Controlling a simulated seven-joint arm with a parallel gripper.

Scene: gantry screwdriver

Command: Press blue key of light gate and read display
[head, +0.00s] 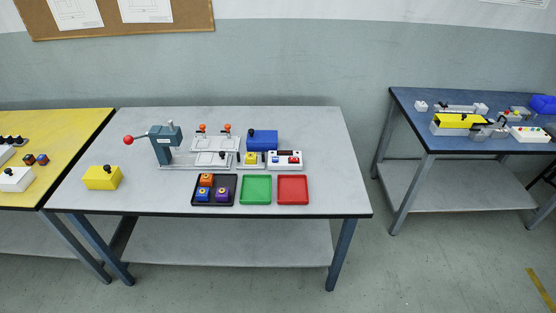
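My gripper is not in this view. I cannot surely tell which device is the light gate. On the middle grey table, a small white box (274,164) carries a dark strip and tiny red and blue spots; the strip's content is too small to read. A blue box (262,145) with a dark knob stands just behind it. On the right blue-topped table, another white box (528,138) carries several small coloured keys, also too small to read.
A teal press (166,147) with a red-knobbed lever, a yellow box (101,180), a black tray (229,201) of coloured blocks, a green tray (255,190) and a red tray (293,190) are on the middle table (330,185). Its right end is clear; floor separates it from the right table (410,105).

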